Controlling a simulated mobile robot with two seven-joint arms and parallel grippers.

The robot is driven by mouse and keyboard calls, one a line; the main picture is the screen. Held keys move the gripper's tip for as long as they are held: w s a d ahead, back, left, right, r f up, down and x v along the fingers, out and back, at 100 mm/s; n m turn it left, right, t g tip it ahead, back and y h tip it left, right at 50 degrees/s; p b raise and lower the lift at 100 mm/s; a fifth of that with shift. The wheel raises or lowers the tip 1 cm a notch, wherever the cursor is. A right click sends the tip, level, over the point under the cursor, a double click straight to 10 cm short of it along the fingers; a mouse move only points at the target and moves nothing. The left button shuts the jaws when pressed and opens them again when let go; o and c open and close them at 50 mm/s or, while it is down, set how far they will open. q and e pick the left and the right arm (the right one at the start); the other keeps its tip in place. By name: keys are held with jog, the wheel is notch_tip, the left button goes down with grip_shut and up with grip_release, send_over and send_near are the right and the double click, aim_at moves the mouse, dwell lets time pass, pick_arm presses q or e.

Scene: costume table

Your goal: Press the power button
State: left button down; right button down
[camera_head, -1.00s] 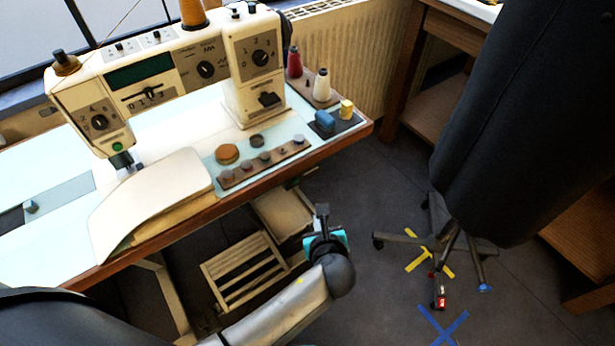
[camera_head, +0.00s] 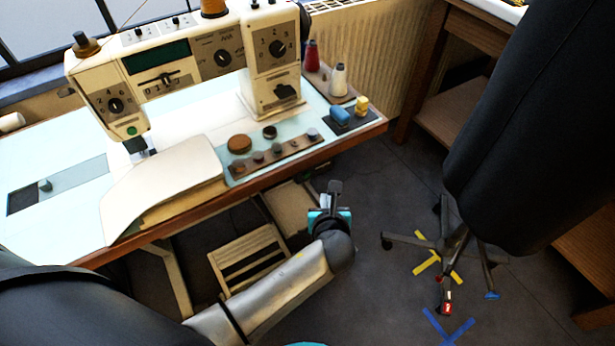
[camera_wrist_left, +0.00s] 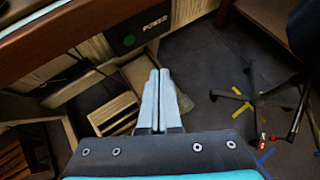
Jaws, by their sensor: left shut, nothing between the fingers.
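A dark box with the word POWER and a round green button (camera_wrist_left: 128,39) hangs under the table edge in the left wrist view. It is hidden below the tabletop in the head view. My left gripper (camera_wrist_left: 158,72) is shut and empty, its fingers pointing toward the area just below and right of the box, apart from the button. In the head view my left gripper (camera_head: 335,187) is below the front edge of the table, near its right corner. My right gripper is not in view.
A cream sewing machine (camera_head: 190,70) stands on the table (camera_head: 60,150), with thread spools and a button strip at right. A slatted wooden piece (camera_head: 250,260) is under the table. A wheeled stand (camera_head: 445,240) with a dark garment (camera_head: 530,120) is at right. Open floor lies between.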

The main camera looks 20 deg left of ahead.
aim_at(306, 174)
pick_arm(q)
jog(key=w+a, duration=0.1)
jog(key=a, duration=0.1)
jog(key=w+a, duration=0.1)
jog(key=w, duration=0.1)
jog(key=shift+a, duration=0.4)
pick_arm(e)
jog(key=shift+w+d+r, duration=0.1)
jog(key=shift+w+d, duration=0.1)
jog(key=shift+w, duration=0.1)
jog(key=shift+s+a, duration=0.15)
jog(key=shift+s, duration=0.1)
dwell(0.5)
pick_arm(q)
jog(key=shift+a+p, duration=0.1)
jog(key=shift+p, duration=0.3)
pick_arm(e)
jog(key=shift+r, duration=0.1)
pick_arm(q)
jog(key=shift+w+a, duration=0.2)
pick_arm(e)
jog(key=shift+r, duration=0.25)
